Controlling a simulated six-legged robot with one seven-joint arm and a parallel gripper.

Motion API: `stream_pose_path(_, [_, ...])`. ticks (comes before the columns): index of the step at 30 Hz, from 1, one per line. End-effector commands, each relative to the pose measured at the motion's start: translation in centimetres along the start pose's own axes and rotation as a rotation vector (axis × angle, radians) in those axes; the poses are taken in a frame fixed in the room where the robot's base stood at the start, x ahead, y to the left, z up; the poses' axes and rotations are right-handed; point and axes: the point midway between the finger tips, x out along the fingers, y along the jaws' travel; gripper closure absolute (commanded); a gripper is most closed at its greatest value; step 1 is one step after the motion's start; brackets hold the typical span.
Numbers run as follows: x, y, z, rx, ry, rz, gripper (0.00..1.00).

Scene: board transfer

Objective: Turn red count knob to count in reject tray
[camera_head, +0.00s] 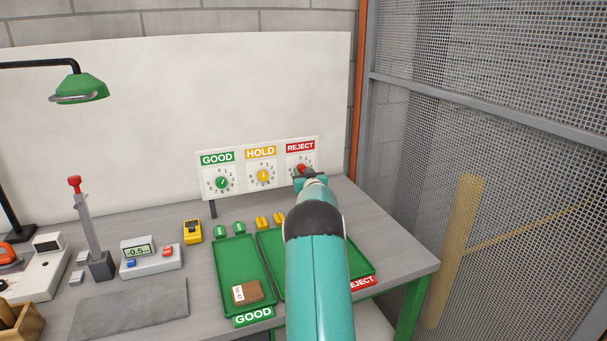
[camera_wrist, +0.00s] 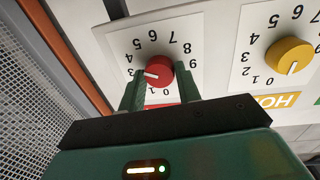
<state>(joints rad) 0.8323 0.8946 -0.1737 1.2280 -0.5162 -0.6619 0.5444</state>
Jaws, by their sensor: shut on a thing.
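The red count knob (camera_wrist: 160,68) sits on the dial under the REJECT sign (camera_head: 300,147). My gripper (camera_wrist: 160,76) has one finger on each side of the knob and is shut on it. The wrist view is upside down; the knob's white pointer is at the dial's low numbers, near 2, partly beside a finger. In the head view my gripper (camera_head: 310,183) covers much of the red dial. The reject tray (camera_head: 360,264) is green and lies on the bench; my arm hides much of it, and its contents cannot be told.
The yellow HOLD knob (camera_wrist: 289,56) and green GOOD knob (camera_head: 222,183) are beside the red one on the same panel. A mesh fence (camera_head: 480,120) stands right of the bench.

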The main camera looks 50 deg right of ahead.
Motion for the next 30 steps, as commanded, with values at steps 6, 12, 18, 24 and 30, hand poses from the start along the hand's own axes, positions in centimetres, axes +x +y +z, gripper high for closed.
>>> stream_pose_path(6, [0.0, -0.01, 0.14, -0.141, 0.012, -0.001, 0.9])
stream_pose_path(12, [0.0, 0.03, 0.23, -0.319, 0.028, -0.002, 0.9])
stream_pose_path(18, [0.0, 0.06, 0.25, -0.51, 0.046, -0.003, 0.9])
stream_pose_path(24, [0.0, 0.08, 0.35, -0.687, 0.062, -0.004, 0.9])
stream_pose_path(30, [-0.01, 0.18, 0.33, -0.83, 0.076, -0.004, 0.9])
